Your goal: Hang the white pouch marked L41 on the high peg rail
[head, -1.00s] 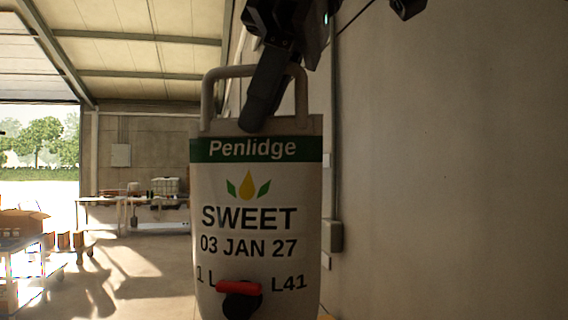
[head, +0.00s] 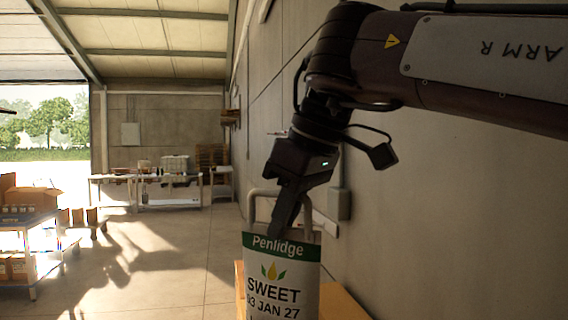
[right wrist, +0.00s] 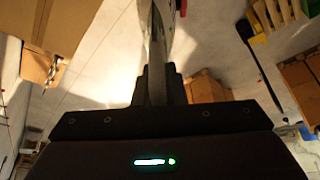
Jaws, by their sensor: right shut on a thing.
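The white pouch (head: 282,283) has a green Penlidge band and the words SWEET and 03 JAN 27. It hangs upright below my right gripper (head: 283,228), which is shut on its top near the loop handle. The pouch's lower part is cut off by the frame's bottom edge, so the L41 mark is hidden now. In the right wrist view the gripper's fingers (right wrist: 158,85) close on the pouch's thin edge (right wrist: 156,40). I cannot make out the high peg rail in these frames.
A bare wall (head: 440,200) runs along the right, with a grey box (head: 339,204) on it. A yellow-orange surface (head: 340,303) is behind the pouch. A cart with cartons (head: 28,205) stands at left; tables (head: 150,180) stand far back. Open floor lies between.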

